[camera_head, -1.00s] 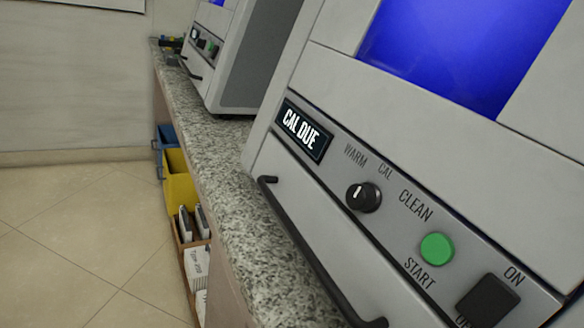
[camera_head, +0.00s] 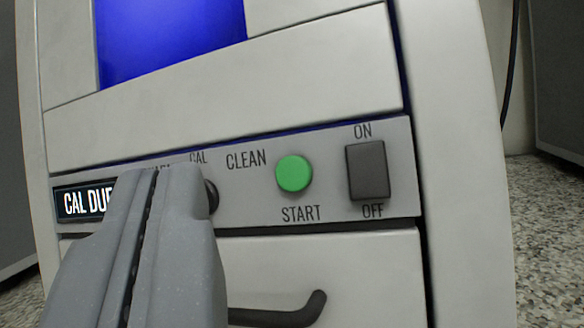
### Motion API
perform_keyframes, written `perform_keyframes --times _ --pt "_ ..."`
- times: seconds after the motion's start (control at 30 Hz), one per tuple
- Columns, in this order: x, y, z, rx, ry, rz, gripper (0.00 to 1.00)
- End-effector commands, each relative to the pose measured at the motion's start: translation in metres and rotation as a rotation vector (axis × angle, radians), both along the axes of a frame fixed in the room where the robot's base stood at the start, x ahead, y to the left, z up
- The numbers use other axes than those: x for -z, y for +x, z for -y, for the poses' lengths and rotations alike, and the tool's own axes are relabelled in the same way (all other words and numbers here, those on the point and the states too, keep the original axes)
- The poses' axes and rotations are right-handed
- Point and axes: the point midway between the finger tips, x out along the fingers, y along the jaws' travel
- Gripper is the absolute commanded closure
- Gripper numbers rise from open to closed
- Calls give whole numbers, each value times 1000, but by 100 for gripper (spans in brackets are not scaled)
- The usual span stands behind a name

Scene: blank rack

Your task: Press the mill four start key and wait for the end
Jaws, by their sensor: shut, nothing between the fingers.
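The mill (camera_head: 240,105) is a pale grey machine with a blue window, and it fills most of the view. Its round green start key (camera_head: 294,174) sits on the front panel above the word START. My gripper (camera_head: 172,172) is shut and empty, in front of the panel to the left of the key. It stands apart from the key in the picture. It hides part of the black knob (camera_head: 212,197) and part of the display (camera_head: 85,203), which reads "CAL DUE" as far as it shows. No number shows on the mill.
A dark rocker switch (camera_head: 367,171) marked ON and OFF is right of the start key. A black handle (camera_head: 285,312) sticks out below the panel. Speckled worktop (camera_head: 530,240) shows at the right, with a dark grey machine (camera_head: 560,75) behind it.

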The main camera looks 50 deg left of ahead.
Motion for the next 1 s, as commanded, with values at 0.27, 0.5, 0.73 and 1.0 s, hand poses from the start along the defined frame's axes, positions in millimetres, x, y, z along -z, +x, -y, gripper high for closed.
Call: perform_keyframes --times 0.27,0.5,0.73,1.0 --pt "6 28 -19 -1 1 1 100" --pt "12 51 -32 1 -1 2 100" --pt "16 63 -39 1 -1 2 100" --pt "16 65 -40 1 0 2 100"
